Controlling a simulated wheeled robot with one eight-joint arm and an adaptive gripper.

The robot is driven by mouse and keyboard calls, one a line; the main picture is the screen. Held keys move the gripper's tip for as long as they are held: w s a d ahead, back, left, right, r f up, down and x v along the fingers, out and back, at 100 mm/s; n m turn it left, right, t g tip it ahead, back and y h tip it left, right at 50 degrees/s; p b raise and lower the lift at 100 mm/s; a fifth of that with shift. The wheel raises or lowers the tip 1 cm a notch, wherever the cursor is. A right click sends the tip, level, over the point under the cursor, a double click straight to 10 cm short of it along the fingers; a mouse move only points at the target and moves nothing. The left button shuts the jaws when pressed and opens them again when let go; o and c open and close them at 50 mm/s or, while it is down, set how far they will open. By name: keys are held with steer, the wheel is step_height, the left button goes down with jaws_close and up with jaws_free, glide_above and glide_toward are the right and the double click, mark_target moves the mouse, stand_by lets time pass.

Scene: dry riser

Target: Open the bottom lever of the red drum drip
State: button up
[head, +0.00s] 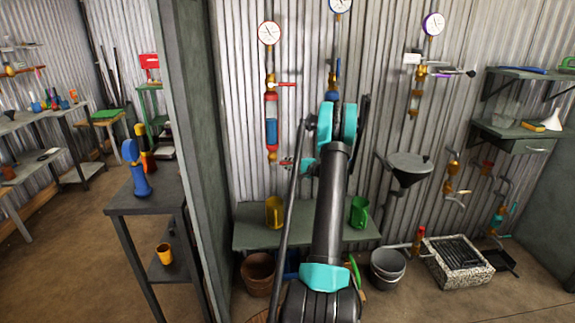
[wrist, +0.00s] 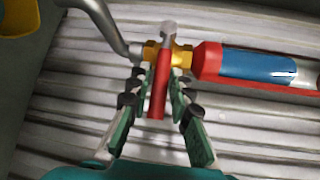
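The red drum drip (head: 271,122) hangs on the corrugated wall left of my arm, with a blue sight section and brass fittings. In the wrist view its red and blue body (wrist: 255,66) lies sideways at the right. Its bottom lever (wrist: 161,82) is red and sits on the brass valve; in the head view the lever (head: 286,163) is partly hidden by my wrist. My gripper (wrist: 158,92) is open, with one finger on each side of the lever. Gaps show between lever and fingers; contact is not clear.
The drip's red upper lever (head: 286,84) sticks out below a red gauge (head: 269,33). A yellow jug (head: 274,212) stands on the bench (head: 245,234) below the drip. A grey outlet pipe (wrist: 105,27) bends away from the valve. A post (head: 190,150) stands left.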

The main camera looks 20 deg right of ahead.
jaws_close()
steer(key=shift+r, duration=0.1)
steer(key=shift+a+r+n+g+h, duration=0.15)
steer(key=shift+r+n+g+h, duration=0.65)
steer(key=shift+r+n+h, duration=0.1)
steer(key=r+n+g+h, duration=0.1)
steer(key=a+r+n+h, duration=0.1)
steer(key=shift+w+a+r+g+h, duration=0.15)
steer(key=shift+r+g+h, duration=0.05)
steer(key=shift+g+h, duration=0.2)
steer(key=n+h, duration=0.1)
steer(key=a+r+g+h, duration=0.1)
steer(key=shift+w+a+r+n+h, duration=0.25)
steer(key=shift+a+n+h, duration=0.05)
steer(key=shift+n, duration=0.1)
steer(key=shift+w+a+r+n+g+h, duration=0.1)
steer(key=shift+a+r+n+g+h, duration=0.1)
steer(key=shift+a+n+h, duration=0.25)
steer(key=shift+w+a+r+n+g+h, duration=0.15)
steer(key=shift+a+g+h, duration=0.1)
steer(key=shift+h, duration=0.35)
steer(key=shift+w+a+r+n+g+h, duration=0.15)
steer(key=shift+a+n+h, duration=0.2)
steer(key=shift+h, duration=0.2)
